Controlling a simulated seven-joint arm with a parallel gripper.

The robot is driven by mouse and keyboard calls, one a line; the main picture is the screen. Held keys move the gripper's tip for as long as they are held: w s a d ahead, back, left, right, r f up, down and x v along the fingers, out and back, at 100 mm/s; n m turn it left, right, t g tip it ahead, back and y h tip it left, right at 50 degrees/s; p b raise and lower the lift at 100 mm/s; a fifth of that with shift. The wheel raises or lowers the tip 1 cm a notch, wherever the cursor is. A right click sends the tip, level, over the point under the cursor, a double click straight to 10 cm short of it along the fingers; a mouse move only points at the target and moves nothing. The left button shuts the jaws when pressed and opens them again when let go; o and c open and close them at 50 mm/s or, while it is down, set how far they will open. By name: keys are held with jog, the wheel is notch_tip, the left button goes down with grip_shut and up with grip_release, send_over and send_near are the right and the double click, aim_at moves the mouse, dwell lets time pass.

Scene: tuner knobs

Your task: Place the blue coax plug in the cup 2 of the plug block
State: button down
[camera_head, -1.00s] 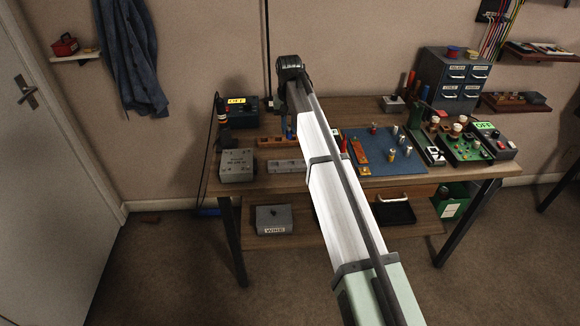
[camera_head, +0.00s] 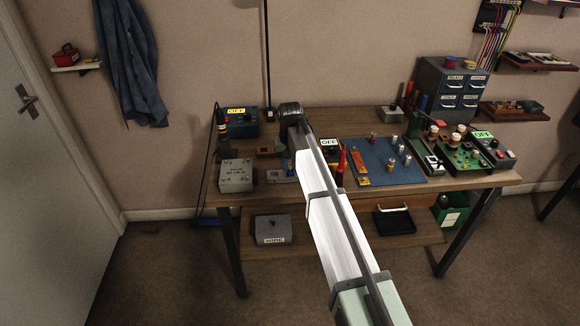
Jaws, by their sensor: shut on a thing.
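The plug block (camera_head: 274,177) is a low grey bar near the front left of the table, partly hidden by my arm and gripper. My gripper (camera_head: 290,161) is low over the right part of the block, shut on the blue coax plug (camera_head: 289,169). Only a small blue patch of the plug shows, at or just above the block's top. I cannot tell which cup it is over, or whether it is inside one. The cup numbers are too small to read.
A grey box (camera_head: 236,176) stands left of the block and a brown block (camera_head: 267,152) behind it. A blue OFF unit (camera_head: 241,128) is at the back left.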

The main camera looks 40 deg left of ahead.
aim_at(290, 164)
jog(key=shift+f, duration=0.35)
jog(key=c, duration=1)
grip_release()
jog(key=shift+r, duration=0.1)
notch_tip(290, 164, up, 12)
